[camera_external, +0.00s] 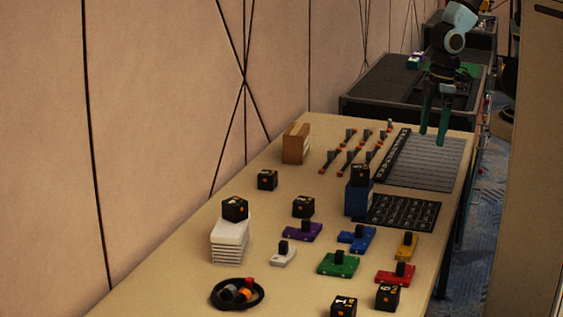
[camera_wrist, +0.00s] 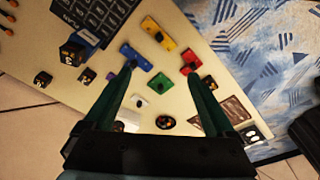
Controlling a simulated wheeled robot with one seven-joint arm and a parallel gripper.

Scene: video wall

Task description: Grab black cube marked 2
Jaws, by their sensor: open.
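Several black cubes with pale and orange marks stand on the table (camera_external: 185,275). In the external view, one cube (camera_external: 388,297) at the front right seems to show a 6 and a 2, and the cube (camera_external: 343,307) beside it seems to show a 1. Two more cubes stand farther back, one cube (camera_external: 235,209) sits on a white stack and one cube (camera_external: 360,174) on a blue box. Their marks are too small to read. My gripper (camera_external: 433,135) is open and empty above the far end of the table. Its spread fingers also show in the wrist view (camera_wrist: 161,72).
Coloured blocks with black knobs (camera_external: 338,264) lie mid-table. A grey panel (camera_external: 428,162) and black keypad (camera_external: 403,212) lie at the right. A wooden block (camera_external: 296,143) stands near the wall.

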